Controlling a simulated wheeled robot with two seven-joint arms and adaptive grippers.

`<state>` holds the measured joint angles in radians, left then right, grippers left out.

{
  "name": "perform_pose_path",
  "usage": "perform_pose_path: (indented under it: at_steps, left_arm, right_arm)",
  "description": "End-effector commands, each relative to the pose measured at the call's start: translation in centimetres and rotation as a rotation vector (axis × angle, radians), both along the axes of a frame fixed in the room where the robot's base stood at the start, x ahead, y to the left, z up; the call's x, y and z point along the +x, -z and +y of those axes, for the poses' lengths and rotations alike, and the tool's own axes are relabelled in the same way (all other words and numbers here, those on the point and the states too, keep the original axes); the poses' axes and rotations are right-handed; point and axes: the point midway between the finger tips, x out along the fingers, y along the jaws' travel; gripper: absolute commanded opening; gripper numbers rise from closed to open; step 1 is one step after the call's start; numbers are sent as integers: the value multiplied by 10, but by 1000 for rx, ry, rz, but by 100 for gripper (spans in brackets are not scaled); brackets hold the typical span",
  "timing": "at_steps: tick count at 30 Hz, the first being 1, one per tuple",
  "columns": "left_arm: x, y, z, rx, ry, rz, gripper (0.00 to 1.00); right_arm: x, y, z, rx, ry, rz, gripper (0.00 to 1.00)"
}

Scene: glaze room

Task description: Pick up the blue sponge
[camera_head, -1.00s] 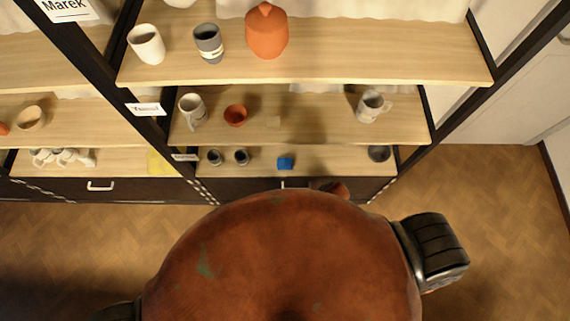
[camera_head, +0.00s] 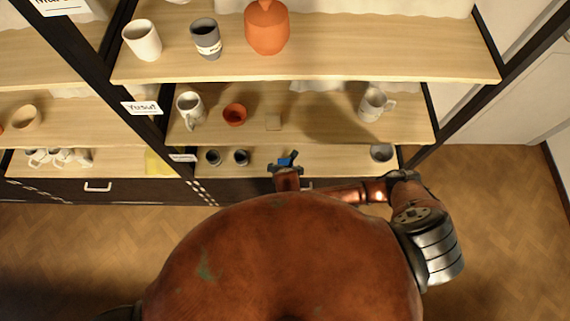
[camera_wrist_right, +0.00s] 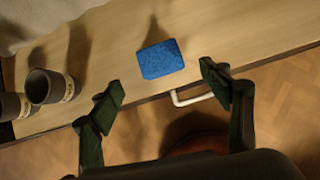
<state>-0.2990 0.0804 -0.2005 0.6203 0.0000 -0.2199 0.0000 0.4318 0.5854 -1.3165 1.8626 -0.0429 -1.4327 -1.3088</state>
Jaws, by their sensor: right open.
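The blue sponge (camera_head: 288,159) lies on the lowest shelf of the middle rack, partly hidden by my right gripper in the head view. It also shows whole in the right wrist view (camera_wrist_right: 160,59), flat near the shelf's front edge. My right gripper (camera_head: 286,166) is at that shelf's front edge. In the right wrist view its two fingers (camera_wrist_right: 162,85) are wide apart and empty, with the sponge ahead of them and roughly between them. My left gripper is not in view.
Two dark cups (camera_head: 227,157) stand left of the sponge on the same shelf, and a grey bowl (camera_head: 381,152) stands right. The middle shelf (camera_head: 320,125) is above. A drawer handle (camera_wrist_right: 192,98) is below the shelf edge.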

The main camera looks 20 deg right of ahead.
Motion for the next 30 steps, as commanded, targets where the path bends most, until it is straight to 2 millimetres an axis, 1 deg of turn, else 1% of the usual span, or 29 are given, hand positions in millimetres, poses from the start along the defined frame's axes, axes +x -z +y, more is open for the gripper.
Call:
perform_pose_path:
  at_steps: [1, 5, 13, 18, 21, 24, 30]
  left_arm:
    - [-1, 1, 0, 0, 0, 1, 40]
    - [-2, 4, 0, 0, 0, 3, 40]
    - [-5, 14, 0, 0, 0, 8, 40]
    - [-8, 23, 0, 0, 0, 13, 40]
    - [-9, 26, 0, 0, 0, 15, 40]
    - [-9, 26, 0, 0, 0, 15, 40]
    - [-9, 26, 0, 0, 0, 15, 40]
  right_arm:
    - [3, -1, -3, -37, -41, -5, 71]
    - [7, 6, -7, -77, -83, -5, 71]
    - [23, 31, -10, -74, -81, -5, 71]
    - [38, 52, -11, -73, -80, -4, 71]
    - [43, 60, -12, -72, -81, -4, 71]
    - [46, 63, -13, -72, -80, -4, 71]
    - [46, 62, -13, -71, -81, -5, 71]
